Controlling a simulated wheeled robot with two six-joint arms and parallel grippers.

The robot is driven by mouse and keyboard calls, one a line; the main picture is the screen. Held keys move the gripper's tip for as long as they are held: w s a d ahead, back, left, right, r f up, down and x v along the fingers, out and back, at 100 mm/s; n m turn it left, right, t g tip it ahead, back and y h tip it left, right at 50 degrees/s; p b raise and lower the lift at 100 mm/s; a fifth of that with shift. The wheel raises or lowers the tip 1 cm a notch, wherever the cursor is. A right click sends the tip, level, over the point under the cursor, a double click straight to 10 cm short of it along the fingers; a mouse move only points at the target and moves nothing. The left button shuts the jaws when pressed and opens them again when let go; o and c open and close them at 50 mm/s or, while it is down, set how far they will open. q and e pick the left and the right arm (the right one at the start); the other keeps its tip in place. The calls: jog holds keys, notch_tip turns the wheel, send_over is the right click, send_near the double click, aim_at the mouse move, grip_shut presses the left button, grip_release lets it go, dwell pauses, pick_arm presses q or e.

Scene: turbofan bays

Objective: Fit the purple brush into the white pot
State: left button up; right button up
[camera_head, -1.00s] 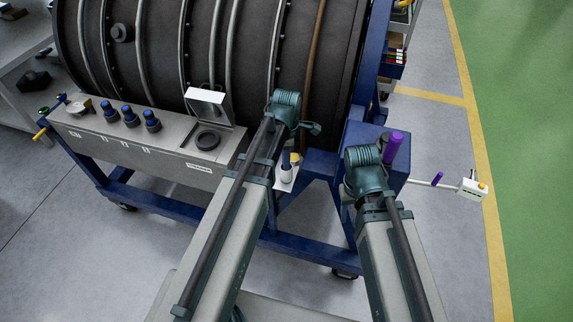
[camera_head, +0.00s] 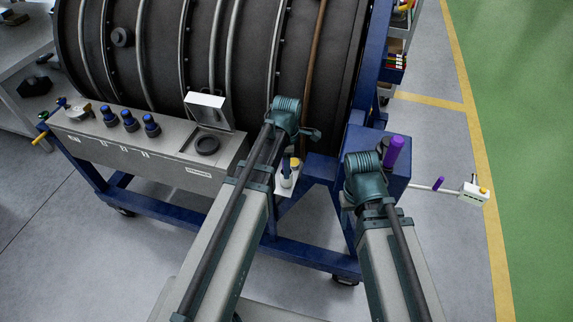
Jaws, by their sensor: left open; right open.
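A purple upright cylinder, likely the brush (camera_head: 394,153), stands at the blue box beside my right wrist; its lower end is hidden. My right gripper (camera_head: 378,150) is close to the purple cylinder, largely hidden behind the wrist. Neither gripper visibly holds anything.
A grey console (camera_head: 150,150) with blue knobs and an open lid (camera_head: 207,100) runs along the engine (camera_head: 200,50).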

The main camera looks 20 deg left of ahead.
pick_arm(q)
notch_tip(320, 180, up, 12)
jog(key=p, duration=1.2)
jog(key=shift+r, duration=0.15)
jog(key=s+d+m, duration=0.5)
jog(key=s+m, duration=0.2)
jog(key=m, duration=0.5)
jog(key=s+d+m+y, duration=0.1)
jog(key=s+d+m, duration=0.4)
jog(key=m, duration=0.8)
jog(key=shift+s+d, duration=0.2)
jog(key=shift+s, duration=0.95)
jog(key=shift+f+b, duration=0.7)
